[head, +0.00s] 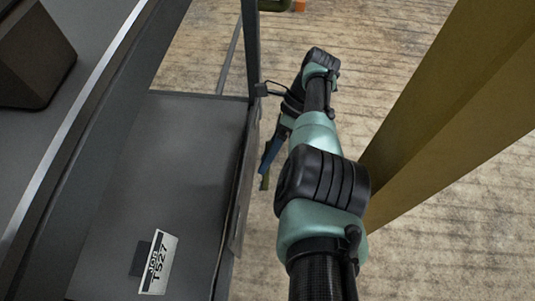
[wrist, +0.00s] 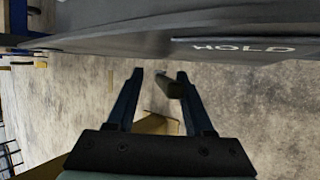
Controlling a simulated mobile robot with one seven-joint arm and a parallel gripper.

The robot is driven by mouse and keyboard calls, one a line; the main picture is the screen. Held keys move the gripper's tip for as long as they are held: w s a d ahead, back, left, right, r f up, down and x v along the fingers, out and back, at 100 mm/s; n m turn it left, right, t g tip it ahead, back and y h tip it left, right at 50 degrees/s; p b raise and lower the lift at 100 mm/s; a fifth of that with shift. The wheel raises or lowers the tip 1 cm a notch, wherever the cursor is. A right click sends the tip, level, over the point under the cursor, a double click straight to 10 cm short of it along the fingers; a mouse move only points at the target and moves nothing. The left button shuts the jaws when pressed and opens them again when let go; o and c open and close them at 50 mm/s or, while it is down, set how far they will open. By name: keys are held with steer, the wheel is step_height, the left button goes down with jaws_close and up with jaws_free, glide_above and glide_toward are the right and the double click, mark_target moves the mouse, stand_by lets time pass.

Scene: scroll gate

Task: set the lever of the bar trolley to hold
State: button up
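The bar trolley (head: 180,140) is a dark grey frame on the left of the head view. A dark panel with the word HOLD (wrist: 243,47) runs along the top of the wrist view. My gripper (head: 268,162) is beside the trolley's right upright in the head view, partly hidden by my arm. In the wrist view my gripper (wrist: 160,76) shows two dark blue fingers spread apart, pointing toward the panel's edge. A short dark piece lies by the right fingertip; I cannot tell whether it is the lever. The lever is not clearly seen in the head view.
A white plate marked T527 (head: 158,262) is on the trolley's lower surface. A dark box (head: 35,55) stands on the top left. A thick yellow post (head: 450,110) rises right of my arm. Worn floor (head: 400,50) is open behind.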

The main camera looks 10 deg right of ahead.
step_height(320, 180, up, 10)
steer(key=p, duration=0.9)
steer(key=shift+f, duration=0.15)
